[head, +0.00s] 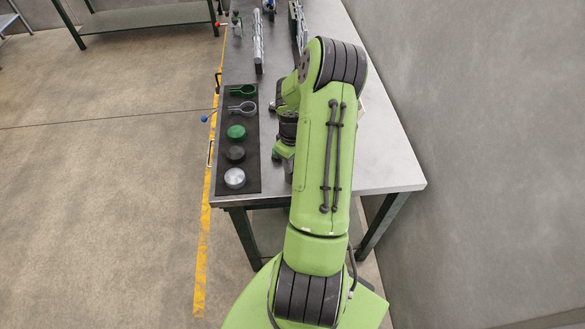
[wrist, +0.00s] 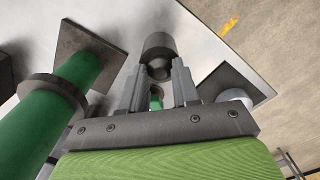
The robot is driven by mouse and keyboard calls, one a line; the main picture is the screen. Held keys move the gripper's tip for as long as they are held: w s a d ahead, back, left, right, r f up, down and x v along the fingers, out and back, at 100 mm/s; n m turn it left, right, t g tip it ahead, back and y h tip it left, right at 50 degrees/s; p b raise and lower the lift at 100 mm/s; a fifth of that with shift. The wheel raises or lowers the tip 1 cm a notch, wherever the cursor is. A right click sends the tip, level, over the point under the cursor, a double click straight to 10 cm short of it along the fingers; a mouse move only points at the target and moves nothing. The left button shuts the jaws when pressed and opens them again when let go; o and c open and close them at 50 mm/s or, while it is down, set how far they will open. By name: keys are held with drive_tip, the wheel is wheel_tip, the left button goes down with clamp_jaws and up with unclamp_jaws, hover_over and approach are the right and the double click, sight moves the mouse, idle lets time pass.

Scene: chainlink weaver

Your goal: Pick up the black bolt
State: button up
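In the wrist view a dark cylindrical piece with a narrower round end (wrist: 160,48), apparently the black bolt, stands just beyond and between my fingertips. My gripper (wrist: 159,72) is open, with a clear gap between its two grey fingers. I cannot tell whether a finger touches the dark piece. A bit of green shows low between the fingers. In the head view my own arm covers the gripper and most of the work spot, so the bolt cannot be made out there.
Left in the wrist view stands a thick green post with a dark collar (wrist: 52,95) near my gripper. In the head view a black mat (head: 222,178) on the grey table (head: 385,165) holds green, black and silver discs and two rings. A wall (head: 480,150) rises right.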

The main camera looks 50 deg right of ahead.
clamp_jaws()
wheel_tip(320, 180, up, 10)
drive_tip(key=p, duration=0.1)
drive_tip(key=shift+r, duration=0.25)
